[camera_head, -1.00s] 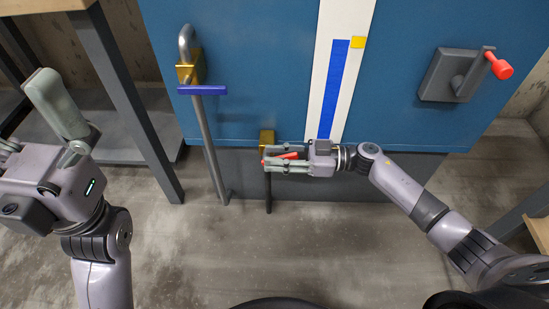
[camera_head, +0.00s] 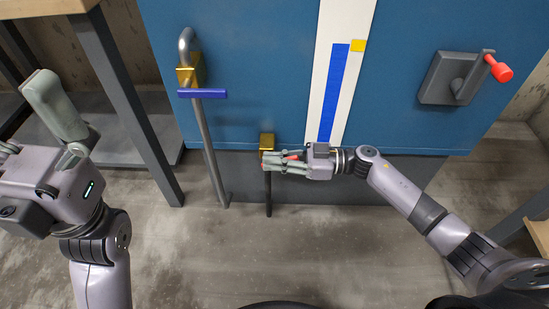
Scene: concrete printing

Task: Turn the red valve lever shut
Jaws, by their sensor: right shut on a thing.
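The red valve lever (camera_head: 293,158) shows as a short red piece between the fingers of my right gripper (camera_head: 272,163), with a bit of red also at the fingertips. Most of the lever is hidden by the fingers. The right gripper is shut on the lever, reaching in from the right. The brass valve body (camera_head: 267,141) stands just behind the fingertips, at the lower edge of the blue panel, with a dark pipe (camera_head: 268,200) below it. My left gripper (camera_head: 42,112) is open and empty at the far left, away from the valve; part of it is cut off by the picture's edge.
The blue panel (camera_head: 260,60) carries a white strip with a blue bar gauge (camera_head: 335,95) and a crank with a red knob (camera_head: 501,72). A grey rack leg (camera_head: 125,100) is further left.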

